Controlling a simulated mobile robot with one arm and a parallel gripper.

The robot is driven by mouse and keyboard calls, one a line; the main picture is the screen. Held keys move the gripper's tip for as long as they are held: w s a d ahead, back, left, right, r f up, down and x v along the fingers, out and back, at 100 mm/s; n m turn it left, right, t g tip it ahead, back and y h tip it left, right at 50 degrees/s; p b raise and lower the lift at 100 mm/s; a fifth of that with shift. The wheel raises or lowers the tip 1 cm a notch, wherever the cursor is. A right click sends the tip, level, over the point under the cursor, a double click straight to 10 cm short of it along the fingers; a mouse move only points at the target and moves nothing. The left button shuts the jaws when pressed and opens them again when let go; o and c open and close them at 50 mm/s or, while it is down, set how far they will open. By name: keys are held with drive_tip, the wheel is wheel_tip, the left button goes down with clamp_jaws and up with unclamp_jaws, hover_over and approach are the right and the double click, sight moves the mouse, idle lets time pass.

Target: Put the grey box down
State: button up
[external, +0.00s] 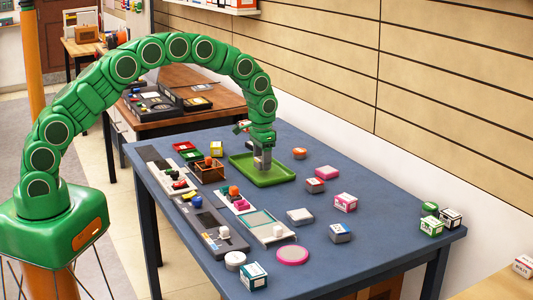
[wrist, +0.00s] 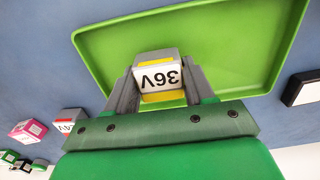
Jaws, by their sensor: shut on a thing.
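My gripper (external: 262,163) points straight down over the green tray (external: 280,180) on the blue table. In the wrist view my gripper (wrist: 163,95) is shut on the grey box (wrist: 157,55), with one finger on each side. The box has a grey upper part and a white and yellow label reading "36V", upside down in the picture. It is inside the outline of the tray (wrist: 222,45). In the external view the fingers mostly hide the box. I cannot tell whether its underside touches the tray. Nothing else lies in the tray.
A brown wooden tray (external: 208,176) and electronic devices (external: 212,228) lie left.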

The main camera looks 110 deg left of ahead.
drive_tip(key=shift+f, duration=0.95)
drive_tip(key=shift+f, duration=0.1)
drive_tip(key=o, duration=1)
drive_tip(key=shift+o, duration=0.2)
wheel_tip(320, 180, up, 12)
drive_tip(key=shift+r, duration=0.15)
drive_tip(key=shift+d, duration=0.1)
